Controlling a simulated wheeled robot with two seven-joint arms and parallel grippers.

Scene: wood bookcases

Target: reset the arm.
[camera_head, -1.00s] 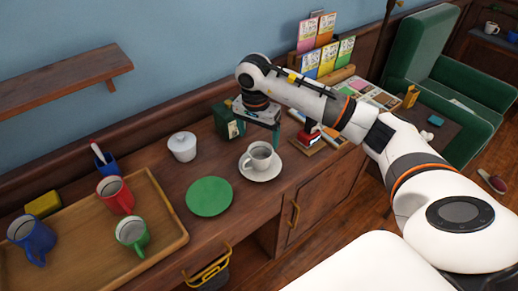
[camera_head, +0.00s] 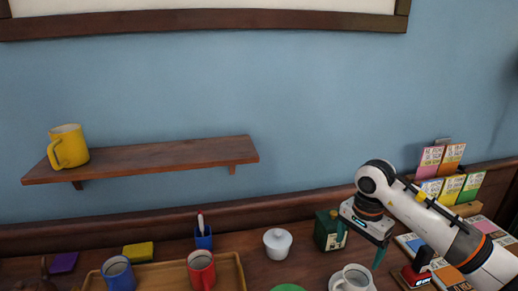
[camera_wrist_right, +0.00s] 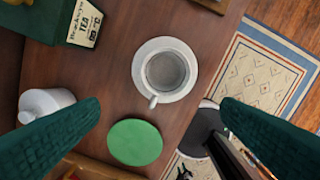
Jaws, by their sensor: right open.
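My right gripper (camera_head: 362,246) is open and empty, pointing down above the cabinet top. In the right wrist view its two green fingers (camera_wrist_right: 160,120) stand wide apart. Below it, a white cup (camera_head: 352,279) stands on a white saucer; the cup (camera_wrist_right: 166,72) and saucer (camera_wrist_right: 141,64) show whole in the wrist view. A green round mat (camera_wrist_right: 135,142) lies beside the saucer, and only its edge shows in the head view (camera_head: 288,288). My left gripper is not in view.
A dark green tea box (camera_head: 328,232) and a white lidded pot (camera_head: 277,243) stand near the gripper. A wooden tray (camera_head: 232,270) holds a red mug (camera_head: 201,270) and a blue mug (camera_head: 118,273). A wall shelf (camera_head: 165,157) bears a yellow mug (camera_head: 68,147). Cards (camera_head: 450,175) stand at right.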

